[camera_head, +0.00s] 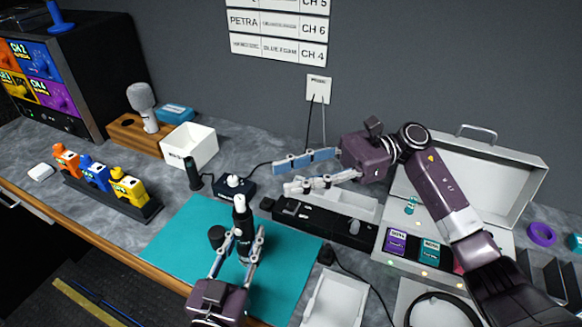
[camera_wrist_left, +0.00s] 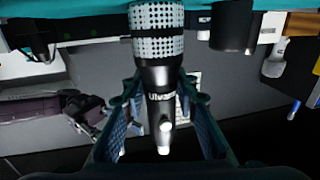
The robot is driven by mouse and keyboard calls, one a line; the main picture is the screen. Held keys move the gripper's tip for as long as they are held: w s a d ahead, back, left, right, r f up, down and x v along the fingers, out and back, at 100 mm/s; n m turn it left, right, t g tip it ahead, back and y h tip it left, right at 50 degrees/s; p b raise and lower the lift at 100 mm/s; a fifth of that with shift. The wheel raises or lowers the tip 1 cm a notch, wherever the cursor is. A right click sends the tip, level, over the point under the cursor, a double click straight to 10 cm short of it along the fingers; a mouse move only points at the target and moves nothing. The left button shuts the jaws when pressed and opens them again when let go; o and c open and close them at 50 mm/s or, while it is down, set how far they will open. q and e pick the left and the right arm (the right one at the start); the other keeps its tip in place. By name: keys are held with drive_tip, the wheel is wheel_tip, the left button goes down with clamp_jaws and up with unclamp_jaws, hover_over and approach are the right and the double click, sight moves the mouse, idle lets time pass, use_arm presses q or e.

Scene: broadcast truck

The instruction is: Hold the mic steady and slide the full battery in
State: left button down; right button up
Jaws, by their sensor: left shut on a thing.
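The handheld mic (camera_head: 241,217) stands over the teal mat, its pale end up and its black body upright. In the left wrist view, the mic (camera_wrist_left: 160,75) shows its silver dotted grille towards the mat. My left gripper (camera_head: 243,240) is shut around the mic's body. My right gripper (camera_head: 281,177) is open, with its two fingers apart above the dark charger-like bar; I see nothing between them. I cannot tell which thing is the full battery. A small pale piece (camera_head: 354,227) sits on the dark bar (camera_head: 315,222).
An open case (camera_head: 490,165) and white tray (camera_head: 335,300) are at right.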

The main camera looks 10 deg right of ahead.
use_arm(q)
drive_tip(key=c, duration=1.5)
unclamp_jaws()
drive_tip(key=shift+o, duration=0.2)
